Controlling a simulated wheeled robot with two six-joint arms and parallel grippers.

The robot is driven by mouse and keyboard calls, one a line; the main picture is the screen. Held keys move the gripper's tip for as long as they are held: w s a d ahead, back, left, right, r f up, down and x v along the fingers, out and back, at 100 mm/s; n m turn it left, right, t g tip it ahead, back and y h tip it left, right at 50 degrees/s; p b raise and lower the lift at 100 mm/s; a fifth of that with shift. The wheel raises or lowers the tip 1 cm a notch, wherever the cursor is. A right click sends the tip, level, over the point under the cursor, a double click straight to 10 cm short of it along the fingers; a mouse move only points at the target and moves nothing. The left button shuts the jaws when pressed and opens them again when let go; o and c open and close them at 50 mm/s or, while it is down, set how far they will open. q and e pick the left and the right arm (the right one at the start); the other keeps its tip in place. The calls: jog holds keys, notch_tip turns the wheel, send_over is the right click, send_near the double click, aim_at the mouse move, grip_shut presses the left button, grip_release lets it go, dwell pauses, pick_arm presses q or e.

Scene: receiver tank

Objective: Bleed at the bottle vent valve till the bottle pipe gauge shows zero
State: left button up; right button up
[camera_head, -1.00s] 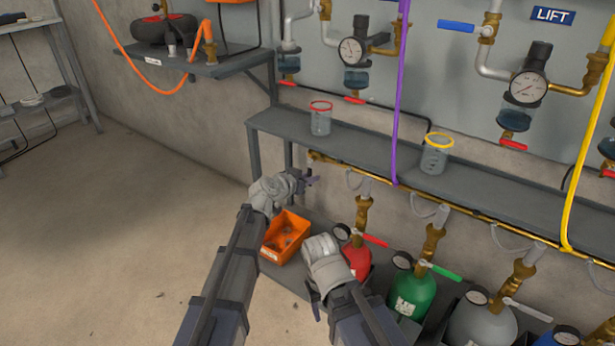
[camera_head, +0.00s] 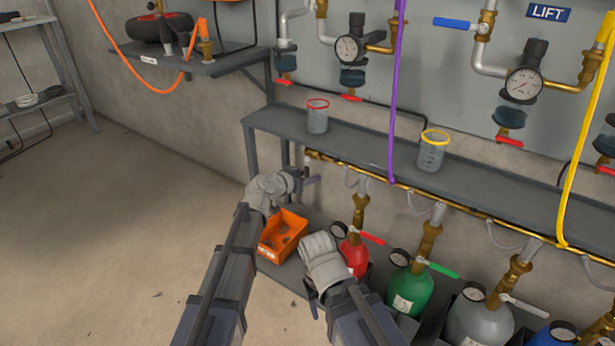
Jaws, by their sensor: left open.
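A brass bottle pipe (camera_head: 462,206) runs along the wall under the grey shelf. My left gripper (camera_head: 309,177) is open near the pipe's left end, a little below the shelf. A vent valve there cannot be made out; the gripper may hide it. Whether the jaws touch anything cannot be told. Under the pipe stand a red bottle (camera_head: 355,258), a green bottle (camera_head: 410,292) and a grey bottle (camera_head: 478,322), each with a small round gauge beside its neck. Which gauge is the bottle pipe gauge cannot be told, and no reading is legible. My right gripper (camera_head: 312,303) hangs left of the red bottle, its jaws unclear.
An orange bin (camera_head: 283,234) sits on the low grey rack between my arms. Two jars, red-rimmed (camera_head: 317,118) and yellow-rimmed (camera_head: 432,153), stand on the shelf (camera_head: 375,150). A purple hose (camera_head: 394,110) and a yellow hose (camera_head: 573,150) hang in front. The floor at left is clear.

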pick_arm(q)
jog(key=p+v, duration=0.3)
jog(key=v, duration=0.4)
jog(key=shift+s+a, duration=0.25)
jog(key=shift+s, duration=0.05)
jog(key=shift+r, duration=0.1)
jog(key=s+d+f+g+y+p, duration=0.2)
jog(key=s+g+p, duration=0.15)
jog(key=s, duration=0.55)
jog(key=s+d+f+g+y+p, duration=0.1)
jog(key=s+f+g+p, duration=0.2)
jog(key=s, duration=0.5)
jog(key=s+a+r+n+g+y+p, duration=0.1)
jog(key=s+a+g+y+p, duration=0.1)
jog(key=s+a+y, duration=0.3)
jog(key=s+a+n+g+y+p, duration=0.1)
jog(key=s+a+n+g, duration=0.15)
jog(key=s, duration=0.55)
notch_tip(320, 180, up, 38)
jog(key=p, duration=3.8)
